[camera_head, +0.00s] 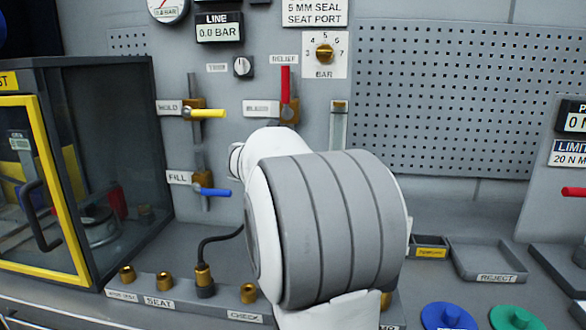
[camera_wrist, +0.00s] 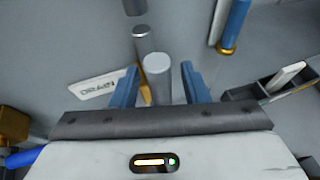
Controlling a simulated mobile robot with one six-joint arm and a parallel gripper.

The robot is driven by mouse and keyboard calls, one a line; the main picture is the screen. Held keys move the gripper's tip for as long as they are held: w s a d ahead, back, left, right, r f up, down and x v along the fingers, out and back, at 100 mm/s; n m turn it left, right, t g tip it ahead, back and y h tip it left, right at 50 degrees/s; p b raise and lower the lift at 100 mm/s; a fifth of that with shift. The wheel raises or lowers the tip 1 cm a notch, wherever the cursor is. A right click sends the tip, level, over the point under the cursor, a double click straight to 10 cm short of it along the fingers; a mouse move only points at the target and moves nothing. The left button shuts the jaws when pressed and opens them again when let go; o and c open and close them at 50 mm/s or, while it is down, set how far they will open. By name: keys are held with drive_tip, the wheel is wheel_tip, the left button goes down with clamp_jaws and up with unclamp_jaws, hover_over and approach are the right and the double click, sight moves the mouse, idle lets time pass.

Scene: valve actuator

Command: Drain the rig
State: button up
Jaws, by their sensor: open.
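The DRAIN label (camera_wrist: 97,88) shows in the wrist view, left of my gripper (camera_wrist: 159,67). My gripper is open, its two blue fingers on either side of a grey round-ended rod (camera_wrist: 156,76). I see a gap at each side; contact cannot be told. A bit of brass (camera_wrist: 146,90) shows beside the rod. In the head view my arm hides the drain area and the gripper. The LINE display (camera_head: 219,28) reads 0.0 BAR. The yellow lever (camera_head: 208,113) and blue FILL lever (camera_head: 213,192) point right; the red lever (camera_head: 285,80) points up.
A glass-doored cabinet (camera_head: 41,103) with a yellow frame stands at left. Brass ports (camera_head: 127,275) and a black hose (camera_head: 222,238) are on the bench front. A REJECT tray (camera_head: 492,268) and green and blue round pads (camera_head: 447,317) lie at right.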

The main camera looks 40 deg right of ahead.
drive_tip(key=shift+a, duration=0.1)
drive_tip(key=v, duration=0.7)
drive_tip(key=shift+s+a, duration=0.15)
drive_tip(key=shift+a, duration=0.1)
drive_tip(key=shift+r+p, duration=0.1)
drive_tip(key=shift+p, duration=0.2)
drive_tip(key=s+a+f+m+g+y+p, duration=0.2)
drive_tip(key=s+a+f+m+y+p, duration=0.2)
drive_tip(key=s+a+m, duration=0.7)
drive_tip(key=s+a+f+m+g+y+p, duration=0.2)
drive_tip(key=s+a+f+m+y+p, duration=0.2)
drive_tip(key=s+a+f+m+y, duration=0.3)
drive_tip(key=s+a+f+m, duration=0.2)
drive_tip(key=s+a+m, duration=0.2)
drive_tip(key=a+m, duration=0.2)
drive_tip(key=shift+s+a+f+y, duration=0.15)
drive_tip(key=shift+s+f+y, duration=0.15)
drive_tip(key=shift+s, duration=0.1)
